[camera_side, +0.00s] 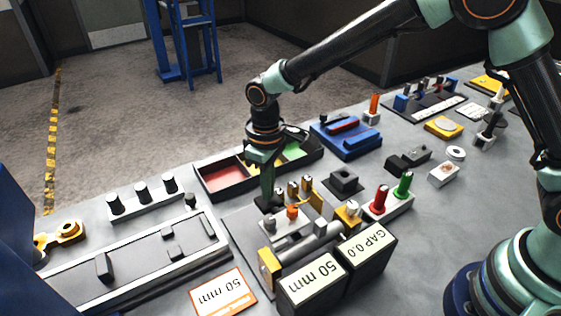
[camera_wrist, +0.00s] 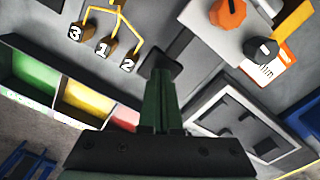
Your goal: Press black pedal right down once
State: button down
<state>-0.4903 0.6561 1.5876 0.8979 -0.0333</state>
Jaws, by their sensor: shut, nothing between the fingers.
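The black pedal (camera_side: 262,204) is a small dark plate on the grey base block, next to the numbered brass posts. My gripper (camera_side: 268,193) points down from above with its fingers together, and its tips are at the pedal. In the wrist view the closed fingers (camera_wrist: 162,84) reach the dark pedal (camera_wrist: 168,61) and hide part of it. The tips look in contact with it, but I cannot tell how far down the pedal is. Nothing is held.
A three-part tray (camera_side: 205,190) with red, yellow and green floors stands just behind my gripper. Brass posts (camera_wrist: 104,47) numbered 1, 2 and 3 and an orange knob (camera_side: 292,211) are close by. Two black gauge boxes (camera_side: 312,285) stand in front.

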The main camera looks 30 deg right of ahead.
jog(key=shift+f, duration=1.7)
jog(key=shift+r, duration=4.55)
